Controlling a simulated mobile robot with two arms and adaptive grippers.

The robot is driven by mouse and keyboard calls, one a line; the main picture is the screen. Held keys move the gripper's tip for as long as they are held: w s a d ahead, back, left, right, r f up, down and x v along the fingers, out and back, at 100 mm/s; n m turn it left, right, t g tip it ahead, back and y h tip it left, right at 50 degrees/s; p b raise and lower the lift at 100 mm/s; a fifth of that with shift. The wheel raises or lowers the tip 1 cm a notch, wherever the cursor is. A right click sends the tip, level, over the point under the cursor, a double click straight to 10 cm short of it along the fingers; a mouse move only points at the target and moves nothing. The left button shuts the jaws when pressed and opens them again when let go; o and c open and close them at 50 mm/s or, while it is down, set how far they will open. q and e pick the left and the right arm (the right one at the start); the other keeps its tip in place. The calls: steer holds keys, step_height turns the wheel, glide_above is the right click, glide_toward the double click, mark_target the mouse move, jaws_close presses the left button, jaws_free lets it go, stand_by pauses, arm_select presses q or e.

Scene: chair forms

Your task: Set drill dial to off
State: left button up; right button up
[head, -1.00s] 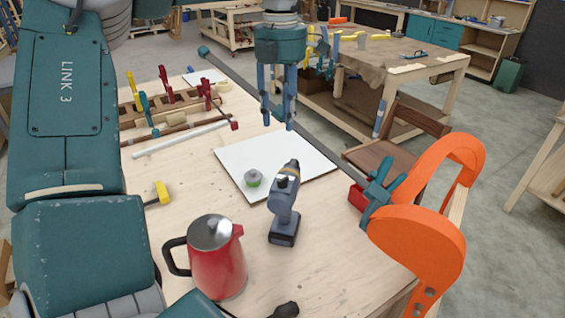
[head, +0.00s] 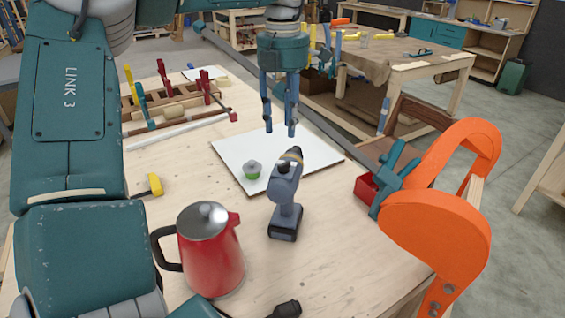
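The drill (head: 286,205) stands upright on its battery base on the wooden workbench, grey-blue with a yellowish band near its chuck. A small dark knob (head: 283,168) shows on top of its body; its setting is too small to read. My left gripper (head: 281,132) hangs with its fingers pointing down, above the bench just beyond the drill. Its two fingers are apart with nothing between them, and it does not touch the drill. My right gripper is not in view.
A red kettle (head: 210,255) stands left of the drill. A white board (head: 300,150) with a small green-and-grey item (head: 252,170) lies behind it. Orange curved forms (head: 435,235) and a teal clamp (head: 392,180) are at the right edge. Clamps (head: 205,85) are at the back left.

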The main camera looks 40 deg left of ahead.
mark_target(284, 167)
arm_select(q)
step_height(284, 167, down, 9)
steer(key=p, duration=0.2)
steer(key=shift+f+p, duration=0.2)
steer(key=shift+p, duration=0.2)
steer(key=shift+f, duration=0.45)
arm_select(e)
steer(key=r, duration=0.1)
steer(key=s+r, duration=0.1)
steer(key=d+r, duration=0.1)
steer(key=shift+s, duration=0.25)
arm_select(q)
steer(key=shift+c, duration=0.3)
jaws_close()
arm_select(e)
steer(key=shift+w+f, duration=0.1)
